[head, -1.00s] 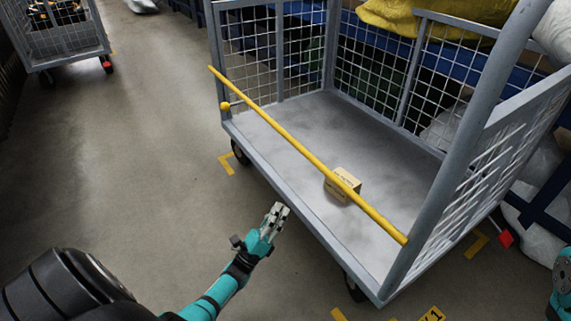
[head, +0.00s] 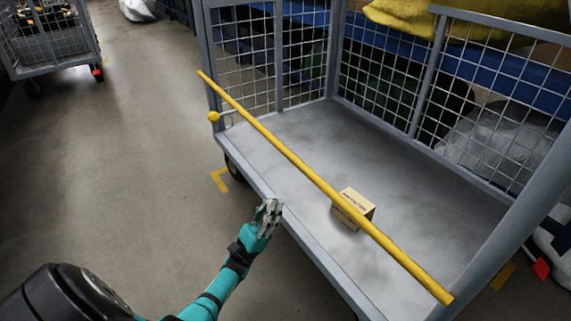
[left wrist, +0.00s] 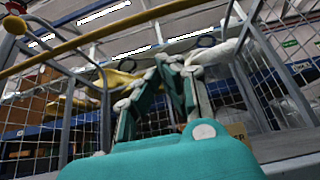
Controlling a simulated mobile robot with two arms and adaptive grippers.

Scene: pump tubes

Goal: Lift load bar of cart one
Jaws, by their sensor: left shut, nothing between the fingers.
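The yellow load bar (head: 300,164) runs diagonally across the open front side of the grey mesh cart (head: 262,188). In the left wrist view the bar (left wrist: 130,21) crosses the upper left, above and apart from the fingers. My left gripper (head: 270,206) is shut and empty, beside the cart's front deck edge and apart from the bar. Its fingers (left wrist: 172,70) point upward in the left wrist view. My right gripper is not in view.
A small cardboard box (head: 355,208) sits on the cart deck behind the bar. Another mesh cart (head: 52,62) stands at the upper left. Clear grey floor (head: 130,170) lies left of the near cart. Yellow sacks (head: 470,18) are behind the cart.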

